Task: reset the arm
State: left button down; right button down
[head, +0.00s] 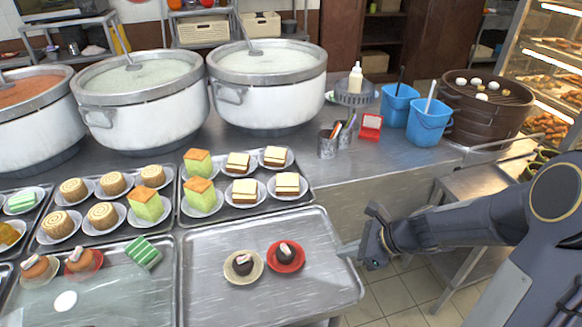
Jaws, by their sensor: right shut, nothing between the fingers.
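My right arm comes in from the right. Its gripper (350,246) is shut and empty, at the right edge of the front metal tray (215,300); whether it touches the tray rim I cannot tell. On that tray sit a dark dessert on a pale saucer (243,281) and a dark dessert on a red saucer (286,271), both left of the gripper. My left gripper is not in view.
Large stockpots (267,98) stand along the back of the counter. Trays of cakes (199,163) fill the left side. Blue buckets (430,130) and a bamboo steamer (490,125) stand at the back right. The counter is bare (350,165) behind the gripper.

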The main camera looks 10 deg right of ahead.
jog(key=shift+r, duration=0.1)
jog(key=s+a+r+n, duration=0.3)
jog(key=s+r+n, duration=0.75)
jog(key=n, duration=0.25)
jog(key=s+d+n+h, duration=0.1)
jog(key=s+n+h, duration=0.2)
jog(key=s+n, duration=0.5)
jog(key=shift+s+d+r+n+t+h, duration=0.15)
jog(key=shift+s+n+t+h, duration=0.2)
jog(key=shift+n, duration=0.55)
jog(key=shift+w, duration=0.1)
